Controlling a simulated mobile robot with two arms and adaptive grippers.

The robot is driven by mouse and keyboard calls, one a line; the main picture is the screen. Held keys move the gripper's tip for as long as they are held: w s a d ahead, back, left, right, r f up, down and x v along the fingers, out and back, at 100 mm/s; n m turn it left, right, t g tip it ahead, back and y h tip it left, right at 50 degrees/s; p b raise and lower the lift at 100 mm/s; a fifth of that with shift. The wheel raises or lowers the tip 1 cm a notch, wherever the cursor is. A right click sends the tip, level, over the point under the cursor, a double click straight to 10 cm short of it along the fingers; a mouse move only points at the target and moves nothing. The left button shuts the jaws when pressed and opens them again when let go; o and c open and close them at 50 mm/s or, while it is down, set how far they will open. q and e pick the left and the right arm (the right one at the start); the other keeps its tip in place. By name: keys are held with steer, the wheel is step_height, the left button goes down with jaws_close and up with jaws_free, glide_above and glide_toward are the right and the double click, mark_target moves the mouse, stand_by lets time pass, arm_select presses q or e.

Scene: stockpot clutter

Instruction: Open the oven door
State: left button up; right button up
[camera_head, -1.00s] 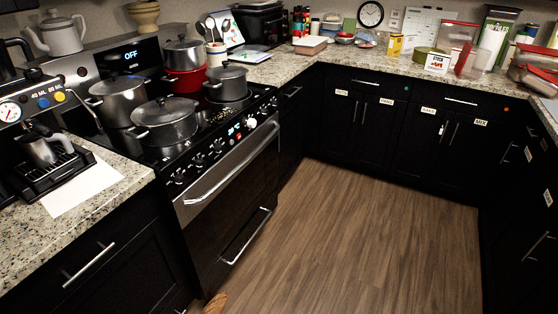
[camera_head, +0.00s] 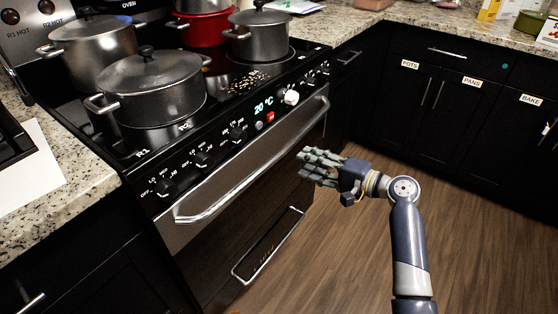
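The oven door (camera_head: 235,195) is shut, flat in the front of the black stove. It is a dark panel with a silver upper band. A long silver bar handle (camera_head: 255,155) runs along its top. My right gripper (camera_head: 312,168), a grey hand with several fingers, comes in from the lower right. Its fingers are stretched out towards the oven, and the hand is open and empty. It shows to the right of the handle and a little below its far end, with a gap between in the picture. My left gripper is not in view.
A lower drawer with a silver handle (camera_head: 268,245) is under the oven door. Several pots, including a lidded grey stockpot (camera_head: 150,90), stand on the cooktop above. Dark cabinets (camera_head: 440,100) line the back. The wooden floor (camera_head: 350,260) in front is clear.

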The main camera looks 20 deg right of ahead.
mark_target(284, 155)
steer(key=x, duration=0.8)
steer(key=shift+w+a+b, duration=0.2)
steer(key=shift+w+b, duration=0.05)
steer(key=shift+b, duration=0.1)
steer(key=shift+x, duration=0.75)
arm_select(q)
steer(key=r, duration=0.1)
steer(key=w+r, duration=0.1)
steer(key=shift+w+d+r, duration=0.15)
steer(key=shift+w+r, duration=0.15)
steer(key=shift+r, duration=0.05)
arm_select(e)
steer(key=shift+c, duration=0.4)
jaws_close()
